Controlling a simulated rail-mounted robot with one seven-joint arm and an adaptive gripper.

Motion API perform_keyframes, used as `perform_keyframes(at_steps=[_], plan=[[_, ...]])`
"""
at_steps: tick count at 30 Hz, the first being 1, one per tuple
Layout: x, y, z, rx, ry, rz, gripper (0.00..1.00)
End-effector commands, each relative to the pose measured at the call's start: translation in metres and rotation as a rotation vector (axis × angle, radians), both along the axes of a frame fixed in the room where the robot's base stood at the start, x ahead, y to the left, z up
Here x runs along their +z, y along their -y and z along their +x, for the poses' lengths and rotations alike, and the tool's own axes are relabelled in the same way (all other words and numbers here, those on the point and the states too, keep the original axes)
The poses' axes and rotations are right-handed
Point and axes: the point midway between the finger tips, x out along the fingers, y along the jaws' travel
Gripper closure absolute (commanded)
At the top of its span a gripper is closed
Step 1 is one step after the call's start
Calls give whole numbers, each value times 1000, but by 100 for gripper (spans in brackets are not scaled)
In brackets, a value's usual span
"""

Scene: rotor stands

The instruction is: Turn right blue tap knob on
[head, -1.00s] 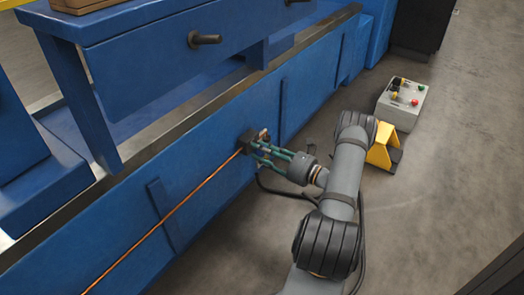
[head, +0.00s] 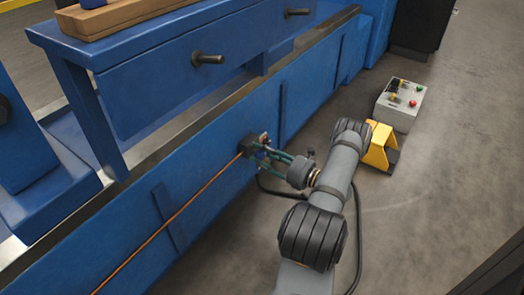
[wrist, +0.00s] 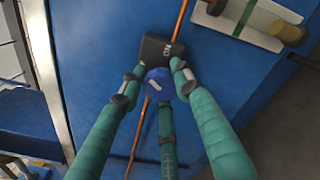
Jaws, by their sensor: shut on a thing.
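The blue tap knob (wrist: 158,84) sits in the middle of the wrist view, with a pale mark on its face. It is in front of a black box (wrist: 160,48) lettered "ON". My gripper (wrist: 155,92) has teal fingers, two reaching the knob from the sides and one from below, and is shut on it. In the head view, my gripper (head: 262,152) reaches the black box (head: 247,146) on the side of the blue machine base (head: 215,165). The knob is hidden there by the fingers.
An orange line (head: 165,225) runs along the blue base to the box. A blue bench with a drawer handle (head: 208,59) overhangs above left. A yellow pedal guard (head: 378,148) and a grey control box (head: 400,103) stand on the floor right of my arm.

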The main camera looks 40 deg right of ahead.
Motion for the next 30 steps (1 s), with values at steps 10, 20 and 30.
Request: perform_keyframes(at_steps=[10, 20, 30], plan=[[3, 4, 1, -9, -90, 313, 94], [2, 5, 1, -11, -177, 609, 94], [1, 6, 1, -11, -248, 851, 94]])
